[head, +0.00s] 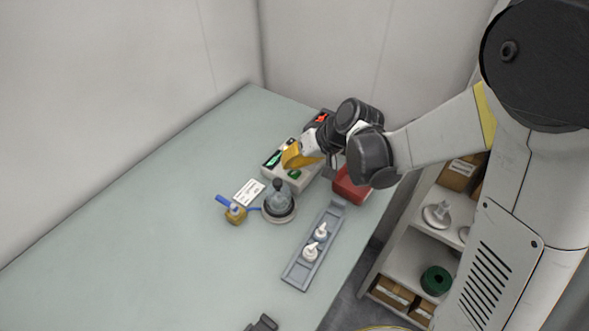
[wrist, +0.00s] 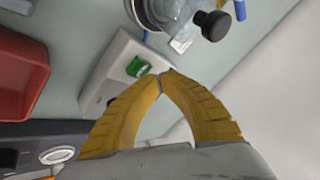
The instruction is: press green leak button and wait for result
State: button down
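The green button (head: 294,174) sits on a pale box-shaped tester (head: 271,172) on the table, beside a dark panel with a green lit mark (head: 273,159). In the wrist view the green button (wrist: 138,66) shows on the white face of the tester (wrist: 112,70), just off my fingertips. My gripper (wrist: 162,76) has yellow fingers whose tips meet, with nothing seen between them. In the head view my gripper (head: 289,158) is over the tester, close to the button. I cannot tell whether the fingertips touch anything.
A clear dome with a black knob (head: 279,199) stands in front of the tester, near a brass valve with a blue handle (head: 235,213). A red bin (head: 350,187) is to the right. A grey tray (head: 296,272) holds white parts. The table's left side is clear.

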aim_at(291, 172)
dwell(0.3)
notch_tip(291, 172, up, 5)
jog(key=p, duration=0.3)
jog(key=shift+p, duration=0.4)
dwell(0.5)
jog(key=shift+s+d+r, duration=0.15)
jog(key=shift+d+r, duration=0.15)
jog(key=s+d+r+m+t+h, duration=0.1)
jog(key=s+d+r+h, duration=0.2)
jog(key=s+d, duration=0.5)
jog(key=s+d+r+m+t+h+b, duration=0.1)
jog(key=s+d+r+t+h, duration=0.1)
jog(key=s+d+r, duration=0.4)
jog(key=s+d+h, duration=0.1)
jog(key=s+d, duration=0.1)
jog(key=s, duration=0.1)
jog(key=shift+s+r+m, duration=0.2)
jog(key=shift+s+m, duration=0.2)
dwell(0.9)
